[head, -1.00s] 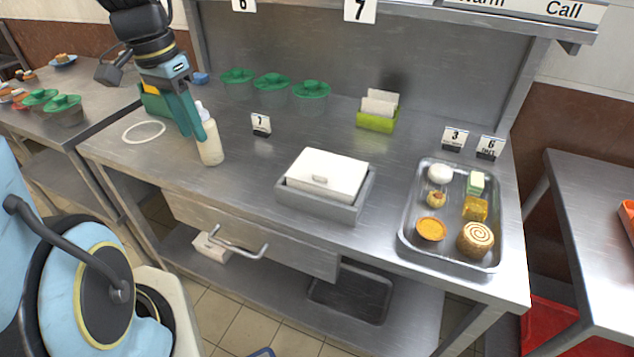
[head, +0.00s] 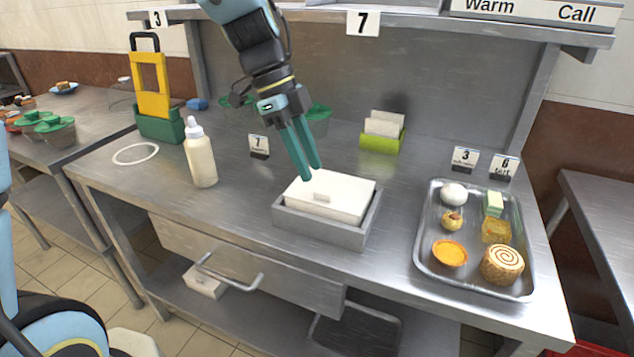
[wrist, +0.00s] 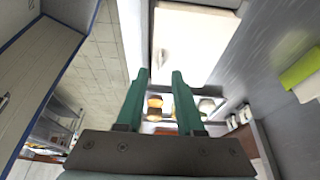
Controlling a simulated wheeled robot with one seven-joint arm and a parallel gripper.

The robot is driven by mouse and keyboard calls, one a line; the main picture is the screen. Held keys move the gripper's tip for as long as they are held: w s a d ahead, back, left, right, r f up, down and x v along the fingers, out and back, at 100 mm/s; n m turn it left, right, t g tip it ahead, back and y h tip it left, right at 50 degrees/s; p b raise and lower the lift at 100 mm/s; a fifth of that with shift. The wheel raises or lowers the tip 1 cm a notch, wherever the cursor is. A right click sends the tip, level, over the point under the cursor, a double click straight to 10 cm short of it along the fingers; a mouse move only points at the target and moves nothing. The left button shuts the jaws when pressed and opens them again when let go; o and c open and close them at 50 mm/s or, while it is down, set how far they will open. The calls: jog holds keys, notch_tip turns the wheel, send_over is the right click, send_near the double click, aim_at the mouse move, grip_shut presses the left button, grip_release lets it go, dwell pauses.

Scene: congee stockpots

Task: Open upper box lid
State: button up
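The white lid also shows in the wrist view (wrist: 195,45). My gripper (head: 312,174) has two green fingers pointing down just above the lid's back-left area, near the handle. In the wrist view the fingers (wrist: 160,78) stand apart with nothing between them. Whether a fingertip touches the lid cannot be told.
A white squeeze bottle (head: 201,160) stands to the left of the box. A metal tray (head: 428,265) with several pastries lies to the right. A lime-green holder (head: 381,139) stands behind, and a number 7 card (head: 259,146) stands behind left. A drawer handle (head: 230,273) juts out below.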

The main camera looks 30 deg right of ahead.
aim_at(317, 192)
jog(key=shift+x, duration=2.5)
grip_shut()
